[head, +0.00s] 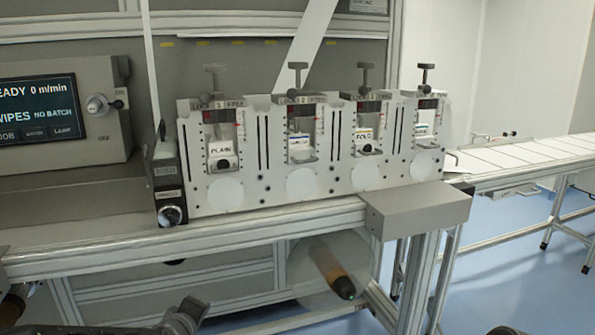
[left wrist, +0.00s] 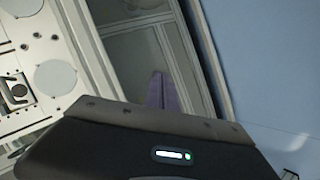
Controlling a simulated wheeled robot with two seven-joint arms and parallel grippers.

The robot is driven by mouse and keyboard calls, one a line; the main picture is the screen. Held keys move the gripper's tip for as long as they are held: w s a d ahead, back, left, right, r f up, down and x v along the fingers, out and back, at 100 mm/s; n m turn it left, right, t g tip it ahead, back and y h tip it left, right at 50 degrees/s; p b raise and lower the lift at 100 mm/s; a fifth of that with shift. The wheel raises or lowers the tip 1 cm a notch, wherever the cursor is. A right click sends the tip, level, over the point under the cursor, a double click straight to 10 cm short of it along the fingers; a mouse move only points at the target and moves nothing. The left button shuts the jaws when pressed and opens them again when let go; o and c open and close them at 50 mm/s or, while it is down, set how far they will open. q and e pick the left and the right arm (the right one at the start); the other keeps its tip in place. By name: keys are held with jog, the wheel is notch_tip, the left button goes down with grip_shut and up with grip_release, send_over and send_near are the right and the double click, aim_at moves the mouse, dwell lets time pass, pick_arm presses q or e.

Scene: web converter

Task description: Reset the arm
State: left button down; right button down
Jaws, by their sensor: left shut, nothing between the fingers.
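My left gripper (left wrist: 163,88) shows in the left wrist view, beyond the dark wrist housing. Its slender fingers are together with nothing between them, in free space away from the machine plate. In the head view, dark parts of my left arm show along the bottom edge, below the converter's front rail. The head view does not show the gripper's fingers clearly. My right gripper is not seen in either view.
The converter's row of stations (head: 310,150) stands on a framed bench. A grey box (head: 415,208) juts out at the bench's right end. A roll (head: 330,268) hangs below. A screen (head: 38,108) is at left, a conveyor (head: 525,155) at right. Blue floor (head: 500,240) is open.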

pick_arm(q)
jog(key=s+d+f+m+g+h, duration=0.1)
jog(key=s+d+f+m+g, duration=0.15)
jog(key=s+f, duration=0.4)
jog(key=s+d+f+m+g+h, duration=0.1)
jog(key=s+d+f+m, duration=0.25)
jog(key=f, duration=0.55)
jog(key=s+d+f+m+g+h, duration=0.1)
jog(key=s+d+f+m+g, duration=0.15)
jog(key=s+f, duration=0.4)
jog(key=s+d+f+m+g, duration=0.1)
jog(key=s+d+f+g, duration=0.2)
jog(key=s+f, duration=0.45)
jog(key=s+d+f+m+g, duration=0.25)
jog(key=s+f, duration=0.25)
jog(key=s, duration=0.5)
notch_tip(320, 180, up, 14)
jog(key=n+p, duration=0.1)
jog(key=p, duration=1.4)
jog(key=shift+s+d+h, duration=0.3)
jog(key=shift+h, duration=0.1)
